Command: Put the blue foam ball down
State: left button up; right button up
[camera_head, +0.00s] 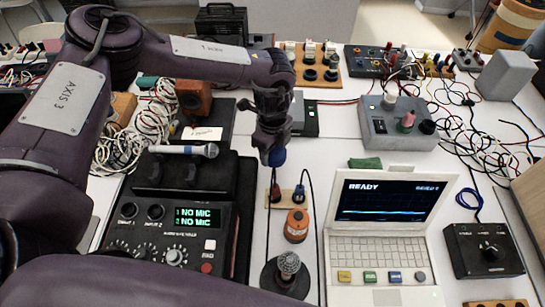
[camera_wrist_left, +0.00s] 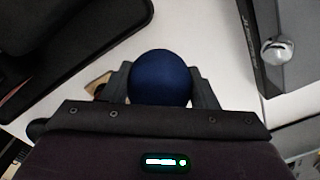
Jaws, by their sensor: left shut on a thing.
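The blue foam ball (camera_wrist_left: 161,78) is between the two fingers of my left gripper (camera_wrist_left: 160,88) in the left wrist view. The gripper points down over the white table (camera_head: 340,130). I cannot tell how high the ball is above the table. My right gripper is not in view.
A black mixer (camera_head: 175,225) with a microphone (camera_head: 185,150) on it stands left of the ball. An orange cylinder (camera_head: 297,225), a microphone on a round base (camera_head: 288,268) and a white laptop (camera_head: 385,235) are nearer. A grey box (camera_head: 398,125) stands to the right.

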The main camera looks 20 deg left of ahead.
aim_at(273, 159)
pick_arm(q)
notch_tip(273, 159, down, 4)
jog(key=shift+r, duration=0.15)
jog(key=shift+f, duration=0.25)
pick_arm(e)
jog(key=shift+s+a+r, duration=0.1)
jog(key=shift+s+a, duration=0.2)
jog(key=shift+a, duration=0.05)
pick_arm(q)
jog(key=shift+f, duration=0.15)
jog(key=o, duration=0.9)
jog(key=shift+o, duration=0.2)
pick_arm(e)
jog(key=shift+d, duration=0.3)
